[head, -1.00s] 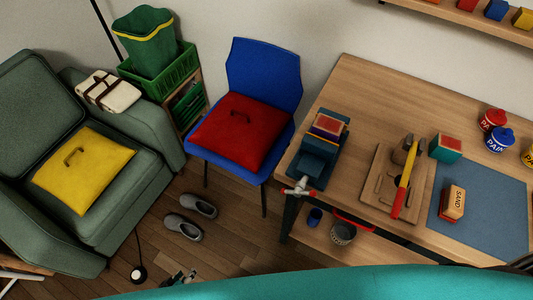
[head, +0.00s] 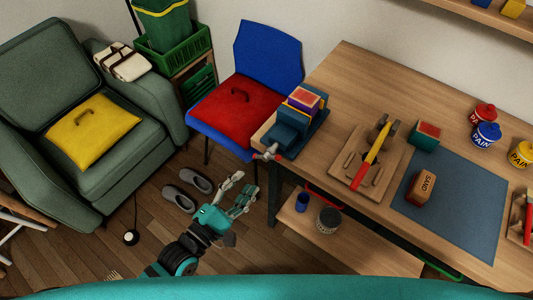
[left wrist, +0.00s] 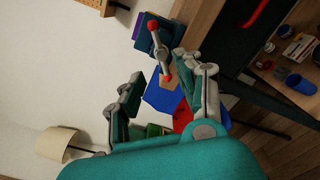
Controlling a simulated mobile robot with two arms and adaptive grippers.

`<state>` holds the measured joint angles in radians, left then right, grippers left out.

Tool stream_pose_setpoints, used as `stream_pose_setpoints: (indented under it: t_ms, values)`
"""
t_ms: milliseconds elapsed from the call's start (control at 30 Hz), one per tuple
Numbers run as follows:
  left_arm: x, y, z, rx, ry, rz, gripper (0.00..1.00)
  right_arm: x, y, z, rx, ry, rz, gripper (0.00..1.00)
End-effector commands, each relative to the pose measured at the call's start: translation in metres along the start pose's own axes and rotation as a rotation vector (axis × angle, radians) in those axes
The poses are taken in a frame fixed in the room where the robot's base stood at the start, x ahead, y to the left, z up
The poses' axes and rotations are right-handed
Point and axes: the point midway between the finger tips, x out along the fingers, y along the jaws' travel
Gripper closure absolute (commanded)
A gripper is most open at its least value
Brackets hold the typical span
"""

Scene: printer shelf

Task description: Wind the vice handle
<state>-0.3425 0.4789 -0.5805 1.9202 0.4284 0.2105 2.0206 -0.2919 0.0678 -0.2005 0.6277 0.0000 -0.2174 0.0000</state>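The blue vice (head: 287,132) is at the left front corner of the workbench, with colourful blocks (head: 303,99) at its back. Its handle (head: 268,153), a pale bar with red ends, sticks out at the front edge. In the left wrist view the handle (left wrist: 160,52) shows up ahead, between the fingertips in the picture. My left gripper (head: 246,184) is open and empty, below and left of the handle and apart from it in the head view. It also shows in the left wrist view (left wrist: 157,67). My right gripper is not in view.
The blue chair (head: 268,50) with a red cushion (head: 238,105) stands close left of the vice. Grey shoes (head: 180,198) lie on the floor by my left arm. A lower shelf (head: 350,250) under the bench holds a blue cup (head: 302,202) and a tin (head: 328,220).

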Motion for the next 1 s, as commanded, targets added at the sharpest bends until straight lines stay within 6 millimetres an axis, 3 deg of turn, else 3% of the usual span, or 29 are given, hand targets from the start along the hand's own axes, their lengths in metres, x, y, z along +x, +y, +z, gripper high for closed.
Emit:
stream_pose_setpoints:
  t_ms: [300, 500, 900, 1000]
  values:
    - [0.069, 0.002, 0.001, 0.002, 0.0, 0.001, 0.64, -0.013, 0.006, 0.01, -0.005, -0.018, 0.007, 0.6]
    - [0.095, 0.001, 0.0, 0.002, 0.0, 0.0, 0.64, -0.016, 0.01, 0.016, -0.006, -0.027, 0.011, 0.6]
    - [0.103, -0.001, 0.0, 0.002, 0.001, -0.001, 0.64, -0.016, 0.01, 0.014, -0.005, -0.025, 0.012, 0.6]
    - [0.103, -0.001, 0.0, 0.002, 0.001, -0.001, 0.75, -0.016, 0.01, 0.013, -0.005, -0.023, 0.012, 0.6]
